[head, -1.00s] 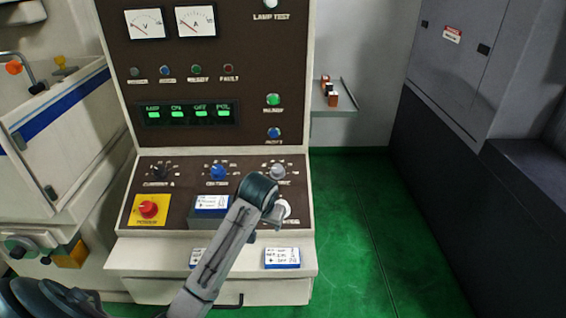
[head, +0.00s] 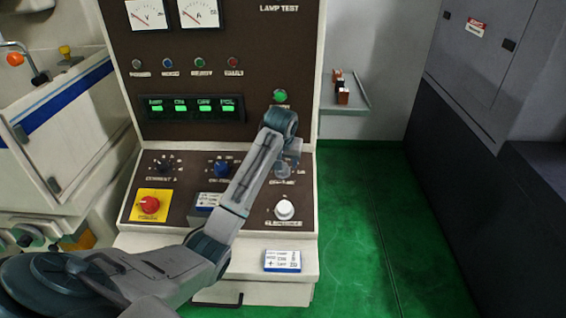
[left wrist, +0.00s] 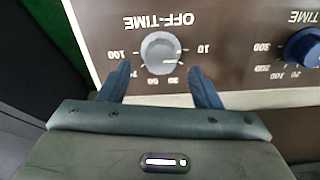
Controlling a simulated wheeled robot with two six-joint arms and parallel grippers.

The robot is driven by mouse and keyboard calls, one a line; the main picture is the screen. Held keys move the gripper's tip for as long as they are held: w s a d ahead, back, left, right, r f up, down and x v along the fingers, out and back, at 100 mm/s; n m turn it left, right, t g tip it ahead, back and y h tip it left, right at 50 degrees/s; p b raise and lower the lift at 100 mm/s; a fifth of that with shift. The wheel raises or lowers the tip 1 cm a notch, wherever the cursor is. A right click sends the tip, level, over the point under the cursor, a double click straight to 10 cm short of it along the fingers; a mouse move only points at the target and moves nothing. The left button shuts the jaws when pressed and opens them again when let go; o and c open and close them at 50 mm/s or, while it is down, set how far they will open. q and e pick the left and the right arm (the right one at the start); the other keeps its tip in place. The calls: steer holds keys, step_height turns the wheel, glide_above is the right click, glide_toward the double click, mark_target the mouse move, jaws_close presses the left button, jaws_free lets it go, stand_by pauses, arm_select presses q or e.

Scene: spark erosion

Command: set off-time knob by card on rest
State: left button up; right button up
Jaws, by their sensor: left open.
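The off-time knob (left wrist: 157,46) is a grey dial, upside down in the left wrist view, with its scale running from 10 to 100. In the head view the knob (head: 283,171) is partly hidden by my gripper. My left gripper (left wrist: 160,84) is open, its two fingertips spread to either side of the knob's near edge; I cannot tell if they touch it. In the head view the gripper (head: 289,154) is over the panel's right side. My right gripper is not in view.
The blue on-time knob (head: 222,168) is left of the off-time knob. A white knob (head: 284,209) is below it. A red power knob (head: 149,204) sits on a yellow plate. Another card (head: 283,260) lies on the front ledge. Green floor is open at right.

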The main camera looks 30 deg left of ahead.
mark_target(285, 173)
arm_select(q)
steer(key=x, duration=0.2)
steer(key=shift+f+p, duration=0.4)
steer(key=shift+w+a+f, duration=0.1)
steer(key=shift+f, duration=0.15)
steer(key=c, duration=1)
steer(key=shift+m, duration=3.4)
